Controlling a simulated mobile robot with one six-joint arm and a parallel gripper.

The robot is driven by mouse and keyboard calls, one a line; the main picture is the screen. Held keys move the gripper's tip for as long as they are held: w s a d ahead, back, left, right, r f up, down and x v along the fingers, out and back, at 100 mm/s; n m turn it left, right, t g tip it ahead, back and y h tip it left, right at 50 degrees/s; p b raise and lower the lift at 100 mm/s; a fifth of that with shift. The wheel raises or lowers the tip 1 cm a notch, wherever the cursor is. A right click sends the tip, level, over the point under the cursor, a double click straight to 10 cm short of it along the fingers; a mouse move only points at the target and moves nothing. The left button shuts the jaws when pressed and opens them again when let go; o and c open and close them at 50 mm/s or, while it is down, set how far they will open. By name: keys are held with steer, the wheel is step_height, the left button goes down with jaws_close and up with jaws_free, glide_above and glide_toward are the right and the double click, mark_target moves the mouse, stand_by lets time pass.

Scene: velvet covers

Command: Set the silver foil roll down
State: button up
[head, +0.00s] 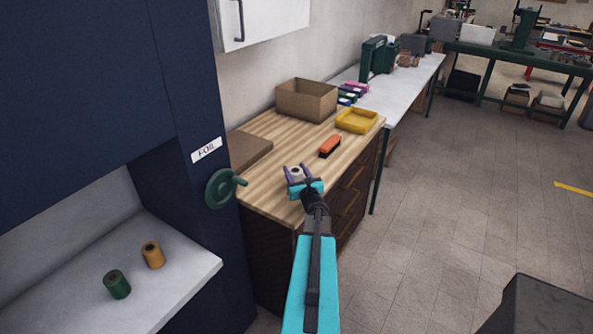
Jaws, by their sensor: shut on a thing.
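The silver foil roll (296,173) is held between the fingers of my gripper (298,174), over the near part of the wooden worktop (268,195). Its pale top with a dark core shows between the two fingers. My gripper is shut on it. The gripper and arm hide the roll's lower part, so I cannot tell whether it touches the worktop.
An orange-topped brush (330,146), a yellow tray (356,120), a cardboard box (306,100) and a brown board (247,150) are on the worktop. Green (117,284) and gold (153,255) rolls stand on a white shelf. A green handwheel (222,188) juts out from the blue cabinet.

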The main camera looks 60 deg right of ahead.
steer(key=shift+s+d+f+b, duration=0.1)
steer(key=shift+f+b, duration=0.05)
steer(key=shift+b, duration=0.2)
steer(key=o, duration=1.1)
steer(key=shift+o, duration=0.2)
steer(key=shift+r+p, duration=0.25)
steer(key=shift+p, duration=0.2)
steer(key=shift+s+a+f+b, duration=0.15)
steer(key=shift+s+a+b, duration=0.25)
steer(key=shift+s+a, duration=0.1)
steer(key=shift+b+v, duration=1.6)
steer(key=shift+v, duration=2.3)
steer(key=shift+s+a+r+p, duration=0.2)
steer(key=shift+s+p, duration=0.15)
steer(key=shift+p, duration=0.15)
steer(key=shift+s+a+p, duration=0.35)
steer(key=shift+s+a, duration=0.1)
steer(key=shift+s, duration=0.05)
steer(key=shift+s+a+f, duration=0.1)
steer(key=shift+s+a, duration=0.05)
steer(key=shift+s, duration=0.1)
